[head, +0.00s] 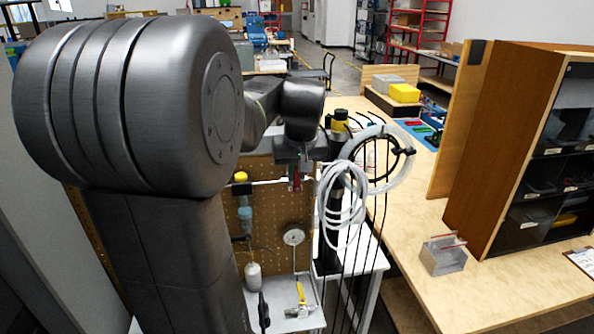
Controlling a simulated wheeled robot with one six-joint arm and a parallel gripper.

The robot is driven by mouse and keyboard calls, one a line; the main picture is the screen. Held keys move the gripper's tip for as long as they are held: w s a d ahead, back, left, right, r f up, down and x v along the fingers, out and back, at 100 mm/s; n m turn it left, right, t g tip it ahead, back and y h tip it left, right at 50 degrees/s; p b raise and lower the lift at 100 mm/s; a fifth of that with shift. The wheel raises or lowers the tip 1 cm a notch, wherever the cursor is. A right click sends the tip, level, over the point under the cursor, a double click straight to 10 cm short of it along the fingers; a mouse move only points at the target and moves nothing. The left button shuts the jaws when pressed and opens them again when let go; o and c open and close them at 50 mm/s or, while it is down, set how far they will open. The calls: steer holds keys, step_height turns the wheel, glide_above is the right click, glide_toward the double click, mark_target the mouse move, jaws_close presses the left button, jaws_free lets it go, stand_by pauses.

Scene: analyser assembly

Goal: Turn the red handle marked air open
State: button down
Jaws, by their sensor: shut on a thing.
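My arm reaches forward from the left to the pegboard. My gripper (299,168) is small and partly hidden by my wrist, in front of the pegboard's upper right part. It is shut on the red handle (295,181), of which only a small red piece shows just below the fingers. The handle's marking is too small to read, and its exact angle cannot be told.
The pegboard (270,222) carries a round gauge (293,236) and a yellow-topped filter unit (241,190). A yellow-handled valve (300,292) sits lower down. Coiled white hoses (345,205) and dark cables hang close right of my gripper. A wooden table (415,245) stands further right.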

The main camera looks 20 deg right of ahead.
steer(key=shift+a+f+b, duration=0.1)
steer(key=shift+b, duration=0.2)
steer(key=h+b, duration=0.1)
steer(key=a+h+b, duration=0.1)
steer(key=b, duration=0.1)
steer(key=f+h+b, duration=0.1)
steer(key=shift+w+a+n+g+b, duration=0.25)
steer(key=shift+a+n+g+b, duration=0.05)
steer(key=shift+n+g, duration=0.1)
steer(key=a+h+b, duration=0.1)
steer(key=h+b, duration=0.2)
steer(key=b, duration=0.2)
steer(key=f+n+h+b, duration=0.1)
steer(key=h+b, duration=0.2)
steer(key=b, duration=0.2)
steer(key=a+f+n+g+h+b, duration=0.1)
steer(key=h+b, duration=0.2)
steer(key=b, duration=0.2)
steer(key=shift+w+a+f+b, duration=0.1)
steer(key=shift+w+a+b, duration=0.2)
steer(key=shift+a, duration=0.05)
steer(key=shift+h, duration=0.3)
steer(key=c, duration=1.4)
jaws_free()
steer(key=shift+a, duration=0.15)
